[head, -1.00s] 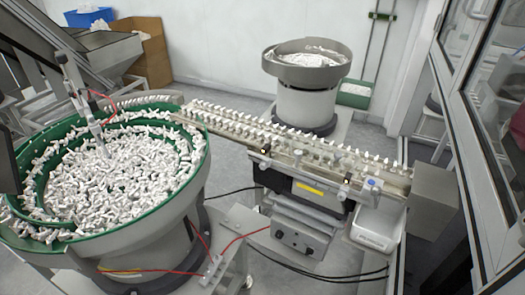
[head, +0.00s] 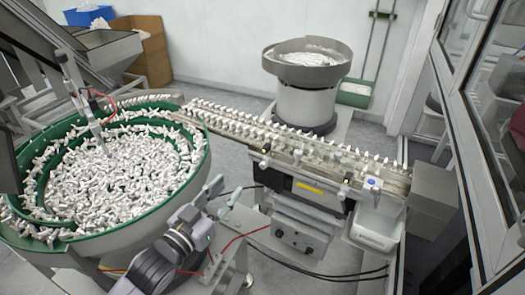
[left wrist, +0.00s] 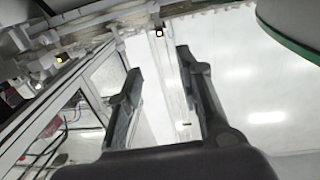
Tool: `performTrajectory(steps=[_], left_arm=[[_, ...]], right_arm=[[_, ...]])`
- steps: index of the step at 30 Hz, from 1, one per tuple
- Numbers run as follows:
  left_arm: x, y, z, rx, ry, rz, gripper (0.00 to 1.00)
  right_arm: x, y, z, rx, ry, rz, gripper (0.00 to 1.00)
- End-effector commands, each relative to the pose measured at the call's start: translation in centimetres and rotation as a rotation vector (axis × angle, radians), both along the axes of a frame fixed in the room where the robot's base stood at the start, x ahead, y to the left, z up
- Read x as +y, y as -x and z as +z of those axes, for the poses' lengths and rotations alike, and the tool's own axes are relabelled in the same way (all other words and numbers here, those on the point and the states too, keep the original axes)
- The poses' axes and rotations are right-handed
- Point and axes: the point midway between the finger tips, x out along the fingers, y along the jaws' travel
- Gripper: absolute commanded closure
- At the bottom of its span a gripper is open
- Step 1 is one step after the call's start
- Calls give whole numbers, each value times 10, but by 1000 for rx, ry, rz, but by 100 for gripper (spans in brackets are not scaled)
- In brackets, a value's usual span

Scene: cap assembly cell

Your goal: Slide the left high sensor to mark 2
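The feeder track (head: 300,149) runs from the bowl toward the right, with small sensors clamped along its near side. The left high sensor (head: 265,149) appears to be the upper one at the left part of the track; the mark numbers are too small to read. My left gripper (head: 231,187) is open and empty, in front of and left of that sensor, apart from it. In the left wrist view the open fingers (left wrist: 160,85) frame empty space. A small dark sensor end (left wrist: 159,33) shows beyond them, near the top. My right gripper is not in view.
The green-rimmed bowl (head: 203,168) full of white parts stands close left of my gripper. A control box (head: 300,236) sits under the track and a white bin (head: 376,232) at its right end. Red and black cables run below.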

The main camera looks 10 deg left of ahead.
Motion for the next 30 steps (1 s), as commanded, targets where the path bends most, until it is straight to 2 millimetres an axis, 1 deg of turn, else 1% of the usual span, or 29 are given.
performTrajectory(steps=[5, 21, 25, 30], left_arm=[[-7, -17, 5, -9, 5, -2, 67], [-54, -122, 5, -5, 3, -2, 67], [-62, -141, 4, -5, 2, -1, 67], [-69, -154, 2, -5, 1, -2, 67]], right_arm=[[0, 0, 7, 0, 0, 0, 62], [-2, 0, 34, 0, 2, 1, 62], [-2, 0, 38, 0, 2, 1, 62], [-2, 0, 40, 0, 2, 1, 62]])
